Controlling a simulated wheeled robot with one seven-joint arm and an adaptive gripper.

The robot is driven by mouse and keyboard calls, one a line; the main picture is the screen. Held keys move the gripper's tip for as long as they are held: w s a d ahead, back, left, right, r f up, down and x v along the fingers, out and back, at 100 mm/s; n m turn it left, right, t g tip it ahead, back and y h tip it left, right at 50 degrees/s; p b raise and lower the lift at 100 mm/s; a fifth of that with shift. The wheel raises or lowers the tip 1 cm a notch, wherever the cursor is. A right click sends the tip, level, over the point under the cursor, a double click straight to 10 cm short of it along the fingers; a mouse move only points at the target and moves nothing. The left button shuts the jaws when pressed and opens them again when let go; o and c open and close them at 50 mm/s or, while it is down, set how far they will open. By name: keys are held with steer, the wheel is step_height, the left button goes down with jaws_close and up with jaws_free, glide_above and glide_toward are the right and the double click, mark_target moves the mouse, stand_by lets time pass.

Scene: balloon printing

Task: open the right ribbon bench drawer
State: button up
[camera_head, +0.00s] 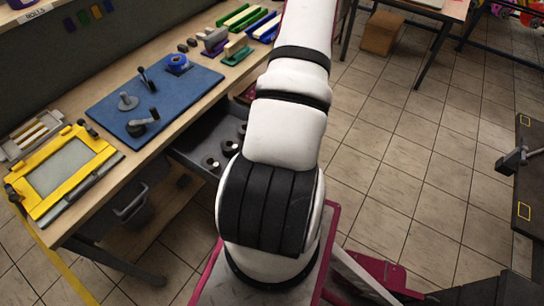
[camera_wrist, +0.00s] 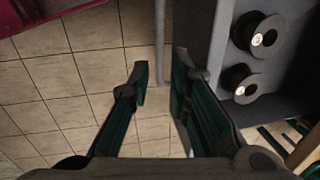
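The right ribbon bench drawer (camera_head: 190,160) stands pulled out from under the bench in the head view, with several dark spools inside. Its right part is hidden behind my arm. In the wrist view its grey front wall (camera_wrist: 194,25) is at the right, and its bar handle (camera_wrist: 160,40) runs beside it, apart from the wall. My gripper (camera_wrist: 160,75) is open, with one finger on each side of the bar. A gap shows between the bar and the left finger; I cannot tell whether the right finger touches it. The head view does not show my gripper.
The wooden bench top (camera_head: 65,105) carries a blue mat (camera_head: 150,100), a yellow frame (camera_head: 62,172) and several tools. Another drawer with a handle (camera_head: 131,203) is under it, further left. Tiled floor (camera_head: 400,150) is clear right of my arm.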

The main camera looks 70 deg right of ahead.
step_height(320, 180, up, 7)
steer(key=s, duration=0.1)
steer(key=shift+s+a, duration=0.15)
steer(key=shift+a, duration=0.05)
steer(key=shift+f, duration=0.15)
stand_by(0.5)
